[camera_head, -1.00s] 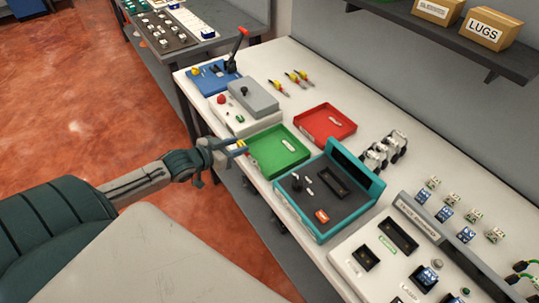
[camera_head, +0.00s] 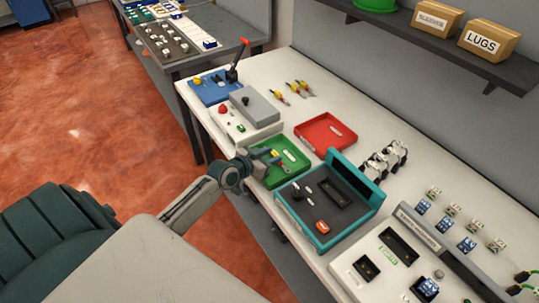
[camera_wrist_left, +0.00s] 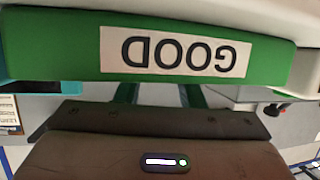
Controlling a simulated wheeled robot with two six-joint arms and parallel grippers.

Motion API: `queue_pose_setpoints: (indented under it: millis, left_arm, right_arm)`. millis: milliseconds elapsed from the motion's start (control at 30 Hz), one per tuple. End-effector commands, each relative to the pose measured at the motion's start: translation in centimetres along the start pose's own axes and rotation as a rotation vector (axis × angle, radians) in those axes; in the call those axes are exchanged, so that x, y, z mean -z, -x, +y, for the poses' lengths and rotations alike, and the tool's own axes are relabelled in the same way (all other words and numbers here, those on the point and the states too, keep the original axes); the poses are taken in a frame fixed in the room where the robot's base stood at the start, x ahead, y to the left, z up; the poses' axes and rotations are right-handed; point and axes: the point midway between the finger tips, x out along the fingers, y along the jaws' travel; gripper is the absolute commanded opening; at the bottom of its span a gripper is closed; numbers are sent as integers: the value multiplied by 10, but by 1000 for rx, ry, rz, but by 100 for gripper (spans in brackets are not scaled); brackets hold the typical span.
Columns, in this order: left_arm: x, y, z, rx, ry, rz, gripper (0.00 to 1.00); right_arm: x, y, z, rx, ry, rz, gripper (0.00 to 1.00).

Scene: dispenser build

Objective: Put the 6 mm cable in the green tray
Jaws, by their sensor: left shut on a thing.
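The green tray (camera_head: 296,166) lies on the white bench in the head view. Its green wall with an upside-down "GOOD" label (camera_wrist_left: 180,50) fills the top of the left wrist view. My left gripper (camera_head: 274,158) is over the left part of the tray, low, shut on a small cable with yellow on it (camera_head: 275,153). Whether the cable touches the tray floor cannot be told. In the left wrist view the fingers (camera_wrist_left: 160,95) are partly hidden behind the tray wall, and the cable is hidden. My right gripper is not in view.
A red tray (camera_head: 325,134) lies behind the green one. A teal-framed station (camera_head: 340,215) stands close on its right, a grey-and-white box (camera_head: 253,108) on its left. Several yellow-ended cables (camera_head: 292,88) lie at the back of the bench.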

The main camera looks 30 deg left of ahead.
Motion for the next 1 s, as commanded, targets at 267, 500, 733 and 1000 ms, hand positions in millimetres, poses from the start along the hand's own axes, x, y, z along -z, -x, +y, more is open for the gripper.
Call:
queue_pose_setpoints:
  millis: [267,500,733,1000]
  left_arm:
    - [-4,-1,0,1,-1,1,12]
    - [-6,-2,0,1,-1,1,55]
    - [-6,-2,0,1,0,1,58]
    - [-5,13,-1,1,-4,-1,58]
  right_arm:
    - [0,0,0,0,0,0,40]
    - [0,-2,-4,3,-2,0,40]
    - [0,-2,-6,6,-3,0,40]
    - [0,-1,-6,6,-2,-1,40]
